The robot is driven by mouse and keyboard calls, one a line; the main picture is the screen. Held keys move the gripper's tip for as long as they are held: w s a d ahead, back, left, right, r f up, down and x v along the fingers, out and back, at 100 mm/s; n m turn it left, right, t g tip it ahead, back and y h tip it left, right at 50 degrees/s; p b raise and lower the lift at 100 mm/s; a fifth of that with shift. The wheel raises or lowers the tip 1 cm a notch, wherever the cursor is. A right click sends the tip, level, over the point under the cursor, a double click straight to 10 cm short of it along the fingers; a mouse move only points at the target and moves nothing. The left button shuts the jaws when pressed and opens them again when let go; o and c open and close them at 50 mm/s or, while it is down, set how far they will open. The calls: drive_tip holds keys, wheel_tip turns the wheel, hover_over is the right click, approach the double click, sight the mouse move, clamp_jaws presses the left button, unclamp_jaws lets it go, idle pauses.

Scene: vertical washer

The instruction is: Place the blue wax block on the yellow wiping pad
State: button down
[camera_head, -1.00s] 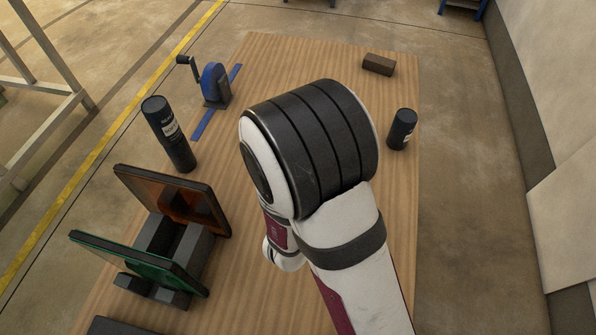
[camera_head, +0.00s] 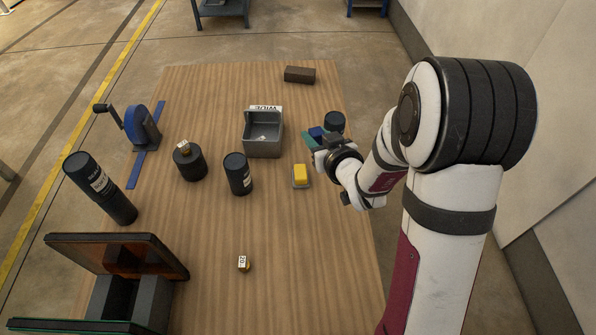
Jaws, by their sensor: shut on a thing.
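The yellow wiping pad (camera_head: 300,173) lies on a small grey base right of the table's middle. My gripper (camera_head: 319,141) is just beyond and to the right of the pad, reaching in from the right. It is shut on the blue wax block (camera_head: 316,132), which shows as a small dark blue piece at the jaws. A teal piece (camera_head: 308,143) shows at the gripper's near left; I cannot tell whether it is part of the jaws. Part of the block is hidden by the gripper.
A grey bin (camera_head: 263,142) with a label stands left of the gripper. Black canisters (camera_head: 238,174) stand left of the pad, another (camera_head: 334,122) behind the gripper. A brown block (camera_head: 300,75) lies at the back. The wood table's (camera_head: 310,245) near right is clear.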

drive_tip(key=s+d+n+y, duration=0.1)
drive_tip(key=s+d, duration=0.1)
drive_tip(key=d, duration=0.5)
hover_over(301, 172)
drive_tip(key=shift+y, duration=0.3)
wheel_tip(301, 172, down, 7)
drive_tip(key=shift+f, duration=0.1)
drive_tip(key=shift+w+f, duration=0.1)
drive_tip(key=shift+f, duration=1.9)
drive_tip(key=shift+f, duration=0.15)
drive_tip(key=c, duration=0.6)
unclamp_jaws()
drive_tip(key=shift+o, duration=0.2)
